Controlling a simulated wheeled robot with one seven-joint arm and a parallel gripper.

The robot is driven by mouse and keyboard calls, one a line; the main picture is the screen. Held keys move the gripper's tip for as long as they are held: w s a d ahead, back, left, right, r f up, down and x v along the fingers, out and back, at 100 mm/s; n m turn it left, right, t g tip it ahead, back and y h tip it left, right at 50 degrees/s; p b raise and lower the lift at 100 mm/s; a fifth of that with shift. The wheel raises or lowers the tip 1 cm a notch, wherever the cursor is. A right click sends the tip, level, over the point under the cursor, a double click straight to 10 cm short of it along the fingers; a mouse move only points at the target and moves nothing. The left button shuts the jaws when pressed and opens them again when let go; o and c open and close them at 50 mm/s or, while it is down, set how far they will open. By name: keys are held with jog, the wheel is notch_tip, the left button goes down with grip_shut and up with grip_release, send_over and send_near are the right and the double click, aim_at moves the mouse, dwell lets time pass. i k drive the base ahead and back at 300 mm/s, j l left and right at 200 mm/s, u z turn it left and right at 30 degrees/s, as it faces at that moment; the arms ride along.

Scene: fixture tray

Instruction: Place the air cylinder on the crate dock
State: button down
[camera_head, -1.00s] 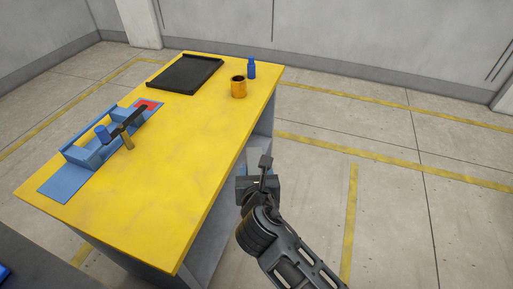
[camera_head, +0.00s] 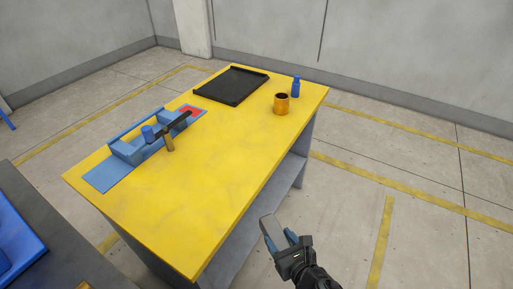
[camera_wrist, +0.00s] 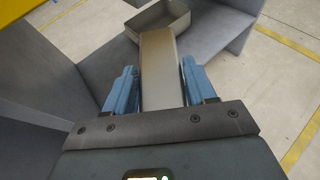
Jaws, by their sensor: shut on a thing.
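My gripper (camera_head: 284,240) is shut on a grey, bar-shaped piece, which I take for the air cylinder (camera_head: 270,228). It is held in the air in front of the yellow table's right side. In the wrist view the air cylinder (camera_wrist: 160,70) sits between the two blue fingers (camera_wrist: 158,88) and points away from me. Beyond its far end is a shallow grey open container (camera_wrist: 178,17), low by the table's shelf; I cannot tell whether this is the crate dock. No other thing in view is plainly the crate dock.
The yellow table (camera_head: 215,185) holds a black tray (camera_head: 231,101), an orange mug (camera_head: 281,106), a blue bottle (camera_head: 296,87) and a blue fixture (camera_head: 126,153) with a hammer-like tool (camera_head: 170,146). A dark surface with a blue bin (camera_head: 22,240) is at left. The table's front is clear.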

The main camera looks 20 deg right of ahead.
aim_at(238, 79)
jog(key=i+l+u, duration=0.25)
jog(key=l, duration=0.6)
jog(key=l+u, duration=0.3)
jog(key=l, duration=0.55)
jog(key=k, duration=0.05)
